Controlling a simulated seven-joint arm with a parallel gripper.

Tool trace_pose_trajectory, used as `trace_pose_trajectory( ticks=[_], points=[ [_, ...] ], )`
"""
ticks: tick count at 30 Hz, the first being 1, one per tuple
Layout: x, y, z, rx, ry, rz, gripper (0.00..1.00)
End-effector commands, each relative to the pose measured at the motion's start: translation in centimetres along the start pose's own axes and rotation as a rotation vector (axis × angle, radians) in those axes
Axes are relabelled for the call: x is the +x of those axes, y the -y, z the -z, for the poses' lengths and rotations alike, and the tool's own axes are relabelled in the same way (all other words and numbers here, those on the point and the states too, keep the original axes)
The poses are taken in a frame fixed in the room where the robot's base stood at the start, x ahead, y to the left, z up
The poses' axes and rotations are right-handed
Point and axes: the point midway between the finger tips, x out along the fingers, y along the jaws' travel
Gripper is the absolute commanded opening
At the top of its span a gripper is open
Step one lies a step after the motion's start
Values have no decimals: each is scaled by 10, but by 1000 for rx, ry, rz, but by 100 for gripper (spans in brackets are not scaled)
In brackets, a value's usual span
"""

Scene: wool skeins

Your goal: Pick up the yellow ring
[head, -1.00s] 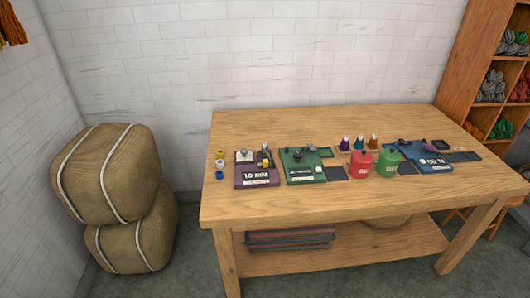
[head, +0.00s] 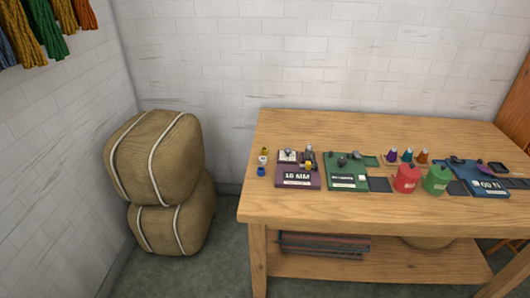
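A small yellow piece (head: 264,150) stands at the left end of the wooden table (head: 310,122), the farthest of a short row with a white piece (head: 262,160) and a blue piece (head: 261,171). It looks like a ring, but it is too small to be sure. A second yellow spot (head: 308,167) shows on the purple board (head: 298,182) marked "10 MM", and its shape is unclear. My gripper is not in view.
A green board (head: 346,183), a red canister (head: 406,179), a green canister (head: 437,180), a blue board (head: 487,188) and several small cones stand to the right. The table's back strip is clear. Stacked sacks (head: 155,160) stand on the floor at left.

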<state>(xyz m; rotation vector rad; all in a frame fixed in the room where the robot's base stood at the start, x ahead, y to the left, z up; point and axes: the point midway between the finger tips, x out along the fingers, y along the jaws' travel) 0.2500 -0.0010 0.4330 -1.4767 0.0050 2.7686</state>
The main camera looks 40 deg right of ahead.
Motion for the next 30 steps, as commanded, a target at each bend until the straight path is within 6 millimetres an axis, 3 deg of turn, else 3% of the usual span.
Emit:
trace_pose_trajectory(
  ticks=[3,23,30],
  points=[
    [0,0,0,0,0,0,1],
    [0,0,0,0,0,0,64],
    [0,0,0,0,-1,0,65]
  ],
)
